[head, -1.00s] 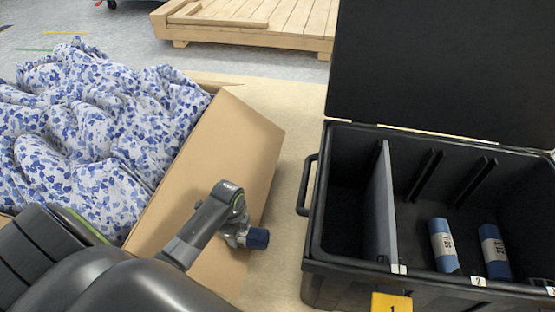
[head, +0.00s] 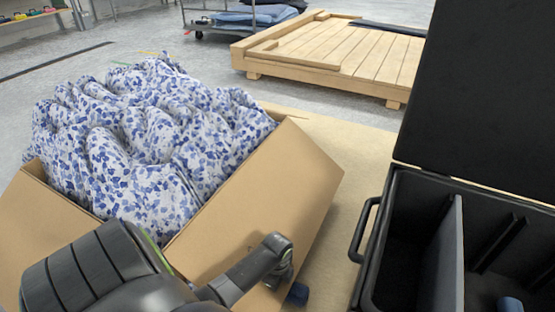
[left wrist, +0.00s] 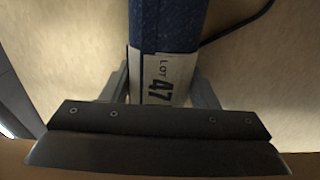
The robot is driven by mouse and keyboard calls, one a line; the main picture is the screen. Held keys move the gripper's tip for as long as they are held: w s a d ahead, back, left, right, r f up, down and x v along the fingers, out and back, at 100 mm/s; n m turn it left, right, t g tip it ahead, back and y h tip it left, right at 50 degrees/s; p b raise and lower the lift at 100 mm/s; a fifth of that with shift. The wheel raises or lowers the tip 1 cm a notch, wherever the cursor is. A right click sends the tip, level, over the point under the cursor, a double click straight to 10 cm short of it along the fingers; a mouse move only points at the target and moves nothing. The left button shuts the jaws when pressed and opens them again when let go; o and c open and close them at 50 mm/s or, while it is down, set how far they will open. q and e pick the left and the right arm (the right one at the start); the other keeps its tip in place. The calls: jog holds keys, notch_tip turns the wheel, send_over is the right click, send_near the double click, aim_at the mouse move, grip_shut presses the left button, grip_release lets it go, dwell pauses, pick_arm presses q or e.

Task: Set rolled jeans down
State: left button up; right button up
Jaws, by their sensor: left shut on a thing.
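The rolled jeans (left wrist: 168,28) are dark blue with a white band marked LOT 47 (left wrist: 163,78) in the left wrist view. My left gripper (left wrist: 163,90) is shut on them, one finger on each side of the band. In the head view the end of the rolled jeans (head: 298,294) shows low at the bottom, beside the cardboard box and left of the black case (head: 368,270). The left fingertips are mostly hidden there behind my wrist. My right gripper is not in view.
A cardboard box (head: 285,185) full of blue-and-white patterned cloth (head: 150,140) stands at left. The black case has a raised lid (head: 480,90), a grey divider (head: 450,265) and a blue roll (head: 510,304) inside. A wooden pallet (head: 340,55) lies behind.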

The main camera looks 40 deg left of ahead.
pick_arm(q)
jog(key=shift+f, duration=0.1)
jog(key=o, duration=1.2)
jog(key=shift+o, duration=0.2)
